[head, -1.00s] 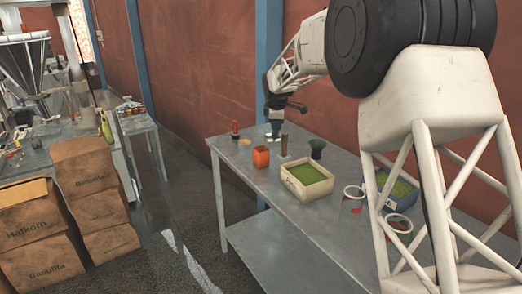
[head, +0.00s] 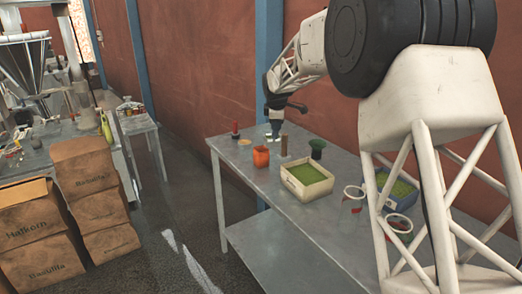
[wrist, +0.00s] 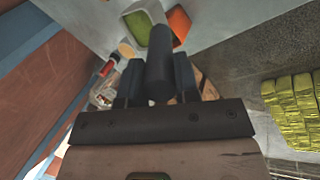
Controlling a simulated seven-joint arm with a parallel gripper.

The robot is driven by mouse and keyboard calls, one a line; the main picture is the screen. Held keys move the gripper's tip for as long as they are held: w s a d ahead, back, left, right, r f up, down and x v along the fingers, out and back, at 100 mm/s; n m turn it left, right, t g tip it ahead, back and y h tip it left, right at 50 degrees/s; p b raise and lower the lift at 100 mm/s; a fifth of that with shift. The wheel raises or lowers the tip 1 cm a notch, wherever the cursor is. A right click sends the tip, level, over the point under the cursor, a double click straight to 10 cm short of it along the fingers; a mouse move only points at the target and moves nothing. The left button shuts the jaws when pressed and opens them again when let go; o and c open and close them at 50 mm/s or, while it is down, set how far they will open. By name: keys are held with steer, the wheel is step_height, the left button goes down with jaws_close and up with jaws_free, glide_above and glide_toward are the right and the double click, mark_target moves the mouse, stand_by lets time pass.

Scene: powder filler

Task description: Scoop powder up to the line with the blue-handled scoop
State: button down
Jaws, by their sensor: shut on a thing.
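My gripper (wrist: 158,82) is shut on a dark cylindrical handle (wrist: 160,72) that stands between its fingers; in this shade I cannot tell whether it is blue. Beyond the handle is a pale-rimmed shape with green inside (wrist: 140,27). The fill line cannot be made out. In the head view my gripper (head: 273,133) is small, near the wall side of the table. The pale tray of green powder (head: 289,186) stands nearer the camera.
An orange cup (head: 261,157), a brown cylinder (head: 284,146), a dark green funnel-like piece (head: 317,149) and a red item (head: 235,130) stand around my gripper. A blue tray of green powder (head: 402,205) is at right. The table's front left is clear.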

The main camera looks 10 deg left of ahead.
steer(key=shift+d, duration=0.15)
steer(key=s+d, duration=0.6)
steer(key=d, duration=0.4)
steer(key=s+d, duration=0.6)
steer(key=d, duration=0.4)
steer(key=shift+s+d+f, duration=0.25)
steer(key=shift+s, duration=0.1)
steer(key=shift+s+a, duration=0.1)
steer(key=shift+a, duration=0.15)
steer(key=shift+s+a+f+n+t+h, duration=0.2)
steer(key=shift+s+a+t+h, duration=0.15)
steer(key=shift+a+h, duration=0.5)
steer(key=shift+s+a+f+n+t+h, duration=0.2)
steer(key=shift+s+a+t+h, duration=0.15)
steer(key=shift+a+h, duration=0.5)
steer(key=shift+s+a+f+n+t+h, duration=0.1)
steer(key=shift+s+a+n+t+h, duration=0.25)
steer(key=shift+a+h, duration=0.75)
steer(key=shift+a, duration=0.05)
